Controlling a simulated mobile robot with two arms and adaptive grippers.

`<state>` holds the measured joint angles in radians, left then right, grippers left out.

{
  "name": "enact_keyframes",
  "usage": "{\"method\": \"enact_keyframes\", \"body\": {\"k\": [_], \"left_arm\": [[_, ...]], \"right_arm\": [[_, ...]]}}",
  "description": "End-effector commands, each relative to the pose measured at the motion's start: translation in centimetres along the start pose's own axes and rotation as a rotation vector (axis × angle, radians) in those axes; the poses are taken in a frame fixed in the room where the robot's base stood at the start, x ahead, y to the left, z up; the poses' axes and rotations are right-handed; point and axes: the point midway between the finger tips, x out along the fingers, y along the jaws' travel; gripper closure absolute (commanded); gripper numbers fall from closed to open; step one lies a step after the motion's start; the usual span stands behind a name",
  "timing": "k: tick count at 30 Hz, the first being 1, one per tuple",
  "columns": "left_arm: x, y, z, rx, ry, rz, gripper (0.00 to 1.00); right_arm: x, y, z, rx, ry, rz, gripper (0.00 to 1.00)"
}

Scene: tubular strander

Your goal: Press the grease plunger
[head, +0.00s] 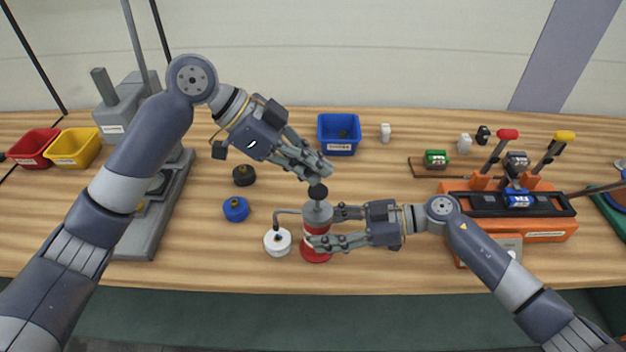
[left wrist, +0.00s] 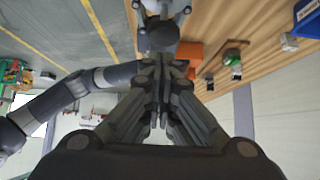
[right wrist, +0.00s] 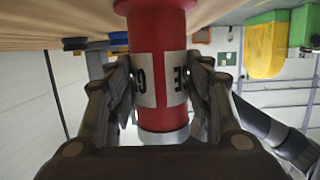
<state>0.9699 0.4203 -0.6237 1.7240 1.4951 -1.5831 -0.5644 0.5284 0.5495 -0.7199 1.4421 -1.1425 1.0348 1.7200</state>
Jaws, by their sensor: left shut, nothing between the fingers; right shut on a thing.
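The grease dispenser (head: 317,245) is a red cylinder with a white label and grey top, upright near the table's front edge. Its black plunger knob (head: 317,191) sticks up on top. A thin spout bends left over a white round pot (head: 277,241). My right gripper (head: 312,241) is shut around the red body from the right; the right wrist view shows both fingers against the labelled red body (right wrist: 158,50). My left gripper (head: 322,173) is shut and empty, just above the knob. In the left wrist view the dark knob (left wrist: 158,37) lies just beyond the closed fingertips (left wrist: 160,62).
A blue pot (head: 236,209) and a black pot (head: 244,175) stand left of the dispenser. A blue bin (head: 338,135) is behind it. An orange fixture (head: 540,225) with red and yellow levers is at the right. Red (head: 35,146) and yellow (head: 81,148) bins stand at the left.

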Motion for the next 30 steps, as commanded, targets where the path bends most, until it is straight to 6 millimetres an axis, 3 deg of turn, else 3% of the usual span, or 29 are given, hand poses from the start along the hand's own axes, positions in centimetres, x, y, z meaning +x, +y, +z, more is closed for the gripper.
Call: {"method": "enact_keyframes", "body": {"k": [6,12,18,30], "left_arm": [[-5.5,-0.1,0.1,-0.001,0.001,-0.007,1.0],[-8.6,-0.1,0.1,-0.001,0.001,-0.003,1.0],[-9.8,-0.1,0.1,0.0,0.002,-0.002,1.0],[-9.8,-0.1,0.1,0.0,0.002,-0.002,1.0]], "right_arm": [[0.0,0.0,0.1,0.001,-0.002,0.0,0.83],[0.0,0.0,0.1,0.001,-0.002,0.0,0.83],[0.0,0.0,0.1,0.001,-0.002,0.001,0.83],[0.0,0.0,0.1,0.0,-0.002,0.001,0.83]]}}
